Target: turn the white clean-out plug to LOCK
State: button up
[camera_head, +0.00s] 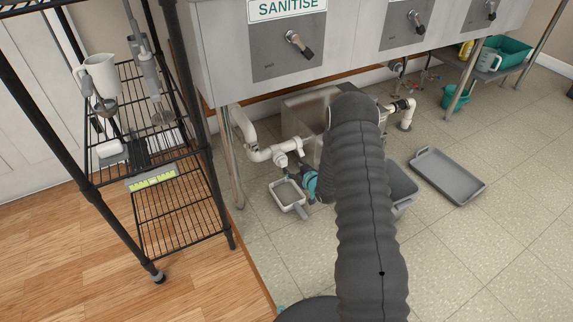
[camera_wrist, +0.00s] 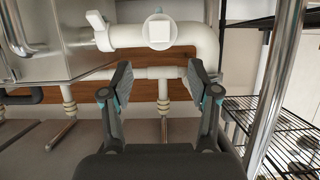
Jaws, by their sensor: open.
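The white clean-out plug (camera_wrist: 160,31) is a round cap with a raised square head, facing me on the thick white pipe (camera_wrist: 202,39) in the wrist view. I cannot read any LOCK mark or tell how far the plug is turned. My gripper (camera_wrist: 159,74) is open and empty. Its two fingers stand apart below the plug in the picture, not touching it. In the head view my gripper (camera_head: 311,184) is mostly hidden by my arm, low beside the white pipework (camera_head: 262,153) under the sink. The plug is too small to make out there.
A white lever (camera_wrist: 99,30) sits left of the plug, beside a metal box. A grey-white pan (camera_head: 287,194) lies on the floor by my gripper. A wire rack (camera_head: 185,205) stands left, a sink leg (camera_head: 231,160) nearby. A grey tray (camera_head: 447,175) lies right.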

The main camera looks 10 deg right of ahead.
aim_at(284, 162)
jog(key=x, duration=0.8)
jog(key=shift+w, duration=0.15)
grip_shut()
